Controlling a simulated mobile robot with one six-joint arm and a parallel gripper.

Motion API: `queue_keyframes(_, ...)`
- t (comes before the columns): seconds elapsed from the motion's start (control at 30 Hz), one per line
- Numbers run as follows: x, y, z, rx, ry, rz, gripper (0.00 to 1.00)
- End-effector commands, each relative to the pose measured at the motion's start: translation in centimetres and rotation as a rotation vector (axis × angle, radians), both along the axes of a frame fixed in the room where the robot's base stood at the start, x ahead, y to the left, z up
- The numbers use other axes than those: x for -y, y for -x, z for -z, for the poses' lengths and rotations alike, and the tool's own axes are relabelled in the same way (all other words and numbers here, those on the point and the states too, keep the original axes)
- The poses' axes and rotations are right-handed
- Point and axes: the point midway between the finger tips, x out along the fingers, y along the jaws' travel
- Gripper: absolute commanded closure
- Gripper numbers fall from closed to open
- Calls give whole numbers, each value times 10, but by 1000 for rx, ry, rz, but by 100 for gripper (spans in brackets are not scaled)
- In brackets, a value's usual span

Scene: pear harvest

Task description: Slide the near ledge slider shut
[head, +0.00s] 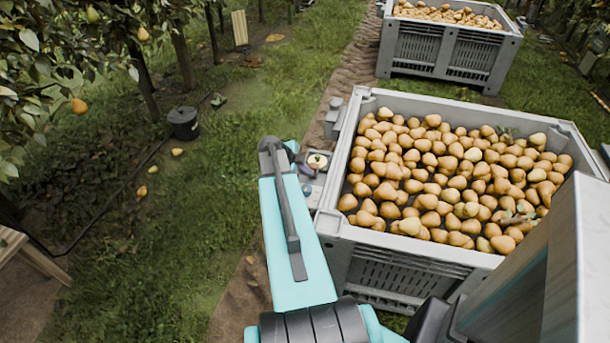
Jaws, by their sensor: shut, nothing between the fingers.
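A ledge (312,193) juts from the left side of the near bin, just right of my arm. A small pale round thing (318,161) and a purplish thing (306,170) sit on it. I cannot make out the near ledge slider or how far open it is; my turquoise arm covers part of this area. My arm reaches up from the bottom, its dark upper joint just left of the ledge. My gripper does not show; the arm links may hide it.
The near grey bin (350,141) is full of pears and stands right of my arm. A grey fitting (334,112) sits at its far left corner. Another pear bin (440,52) is behind. A black bucket (183,123) and fallen pears lie on the grass at left.

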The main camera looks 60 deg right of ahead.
Motion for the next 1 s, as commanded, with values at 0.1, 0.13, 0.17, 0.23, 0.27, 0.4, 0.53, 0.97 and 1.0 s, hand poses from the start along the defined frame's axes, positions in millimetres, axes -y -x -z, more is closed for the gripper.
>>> queue_keyframes(0.1,5,-2,0,0,-1,0,100)
queue_keyframes(0.13,6,-2,0,0,-1,0,100)
queue_keyframes(0.17,6,-2,0,0,-1,0,100)
queue_keyframes(0.23,7,-2,0,0,0,0,100)
queue_keyframes(0.27,7,-2,0,0,0,0,100)
queue_keyframes(0.4,7,-2,0,0,0,0,100)
queue_keyframes(0.53,7,-2,0,1,0,1,100)
queue_keyframes(0.97,32,-10,3,1,0,2,100)
queue_keyframes(1.0,34,-11,2,1,0,2,100)
